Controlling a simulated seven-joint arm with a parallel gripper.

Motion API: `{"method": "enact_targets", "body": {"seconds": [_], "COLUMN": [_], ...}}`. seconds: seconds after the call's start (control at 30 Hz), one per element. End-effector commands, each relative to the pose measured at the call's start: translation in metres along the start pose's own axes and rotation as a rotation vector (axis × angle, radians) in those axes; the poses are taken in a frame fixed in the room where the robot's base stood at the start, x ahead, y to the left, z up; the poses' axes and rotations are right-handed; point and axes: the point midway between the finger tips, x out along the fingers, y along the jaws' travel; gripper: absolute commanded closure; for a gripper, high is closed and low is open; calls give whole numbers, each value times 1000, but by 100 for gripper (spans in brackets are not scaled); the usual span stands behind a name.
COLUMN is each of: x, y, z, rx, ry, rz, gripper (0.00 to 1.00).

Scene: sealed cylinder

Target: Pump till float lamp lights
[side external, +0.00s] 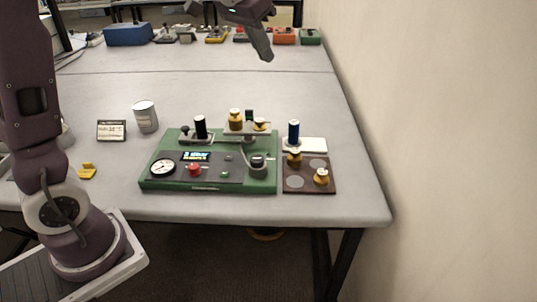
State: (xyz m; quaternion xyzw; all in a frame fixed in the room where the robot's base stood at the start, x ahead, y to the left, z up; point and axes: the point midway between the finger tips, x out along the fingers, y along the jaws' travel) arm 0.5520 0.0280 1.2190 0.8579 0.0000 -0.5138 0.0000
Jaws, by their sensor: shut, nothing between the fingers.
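A green apparatus board (165,183) lies on the grey table, with a dark control panel set into it. The panel carries a round white gauge (162,167), a lit display (195,156), a red knob or button (194,169) and a small green spot (225,174). A black upright cylinder (200,127) stands at the board's back left. A platform (238,130) at the back right bears brass weights (236,116). A grey round part with a dark top (257,163) sits at the right. I cannot tell which part is the float lamp. My gripper (264,52) is shut and empty, high above and behind the board.
A brown tray (305,186) with brass weights and a white block with a blue cylinder (293,131) stand right of the board. A grey can (146,117), a small sign (111,130) and a yellow piece (87,171) are left. Several devices line the back; a wall borders the right.

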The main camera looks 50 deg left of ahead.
Motion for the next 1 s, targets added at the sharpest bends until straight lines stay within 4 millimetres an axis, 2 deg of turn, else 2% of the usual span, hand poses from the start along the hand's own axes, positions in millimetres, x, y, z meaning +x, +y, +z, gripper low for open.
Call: {"method": "enact_targets", "body": {"seconds": [0.13, 0.23, 0.37, 0.43, 0.5, 0.53, 0.63, 0.7, 0.83, 1.0], "x": [0, 6, 18, 21, 23, 24, 33, 44, 61, 69], "y": [-1, -17, -68, -98, -114, -115, -99, -72, -25, 11], "z": [0, 0, -6, -17, -29, -35, -42, -32, 8, 67], "rx": [1, 15, 98, 209, 353, 423, 672, 851, 1085, 1244], "ry": [1, 18, 96, 185, 281, 324, 449, 511, 545, 508], "rz": [-6, -66, -272, -405, -488, -504, -474, -376, -140, 124], "gripper": [100, 100, 100, 100, 100, 100, 100, 100, 100, 100]}}
